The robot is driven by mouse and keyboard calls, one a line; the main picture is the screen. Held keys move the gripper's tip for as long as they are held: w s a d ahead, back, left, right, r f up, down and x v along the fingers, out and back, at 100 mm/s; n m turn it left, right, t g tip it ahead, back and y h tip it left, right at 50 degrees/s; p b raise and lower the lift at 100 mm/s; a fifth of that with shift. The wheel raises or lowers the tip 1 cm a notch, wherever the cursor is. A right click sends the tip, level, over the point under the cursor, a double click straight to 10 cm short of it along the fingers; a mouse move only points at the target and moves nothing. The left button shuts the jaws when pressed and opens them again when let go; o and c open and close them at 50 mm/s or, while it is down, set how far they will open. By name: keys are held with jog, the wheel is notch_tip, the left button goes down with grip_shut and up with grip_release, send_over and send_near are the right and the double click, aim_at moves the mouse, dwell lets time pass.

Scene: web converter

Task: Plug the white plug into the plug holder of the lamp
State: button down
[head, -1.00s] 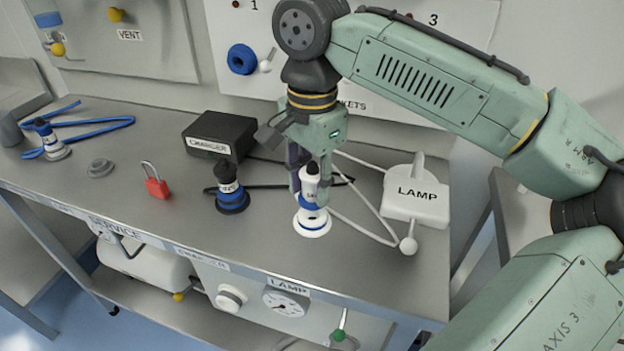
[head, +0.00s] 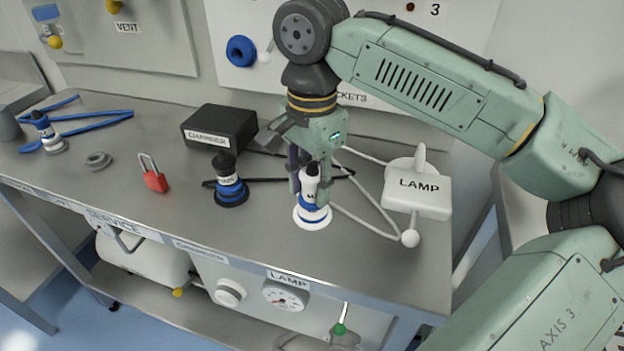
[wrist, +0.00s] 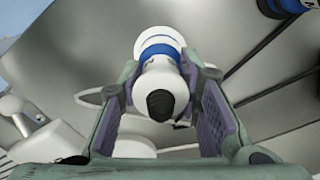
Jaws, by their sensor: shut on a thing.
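The white plug (head: 313,214) has a blue band, a wide white base and a black tip. It stands roughly upright at the front right of the bench. My gripper (head: 309,190) comes down from above and is shut on its upper body. In the wrist view the plug (wrist: 159,78) is between the two finger pads. I cannot tell whether its base touches the bench. The white box labelled LAMP (head: 418,193) is just right of it, with a pale cable. A blue-ringed socket (head: 241,51) is on the wall panel; its lamp assignment is not legible.
A dark plug with blue bands (head: 230,186) stands left of my gripper, near the black CHARGER box (head: 220,128). A red padlock (head: 155,180), a grey ring (head: 98,160) and another blue-and-white plug (head: 46,134) are further left. Cables lie behind the white plug.

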jog(key=shift+f, duration=0.75)
dwell(0.3)
jog(key=c, duration=1.1)
grip_release()
notch_tip(320, 180, up, 12)
jog(key=shift+r, duration=0.1)
